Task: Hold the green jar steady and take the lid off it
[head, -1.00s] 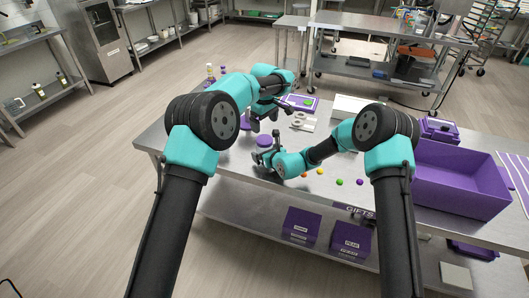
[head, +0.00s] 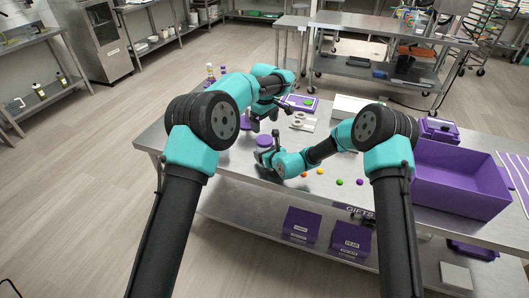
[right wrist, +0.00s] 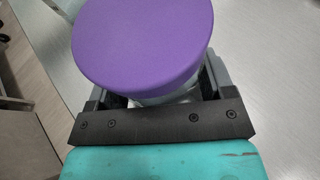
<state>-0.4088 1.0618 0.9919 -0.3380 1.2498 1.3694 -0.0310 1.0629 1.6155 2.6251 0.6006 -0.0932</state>
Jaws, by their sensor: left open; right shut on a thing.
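A jar with a wide, flat purple lid (right wrist: 143,40) is close up in the right wrist view. A thin strip of clear jar wall (right wrist: 172,98) shows below the lid; its contents and any green are hidden. In the head view the purple lid (head: 264,141) is near the table's left part. My right gripper (head: 267,157) is shut on the jar from the near side, its fingers on either side below the lid. My left gripper (head: 263,121) is open, just beyond and above that lid, apart from it as far as I can tell.
Another purple round thing (head: 245,124) is partly hidden behind my left arm. Several small coloured balls (head: 340,182) lie right of my right gripper. A large purple bin (head: 462,190) stands at the right. White rings (head: 299,119) lie farther back.

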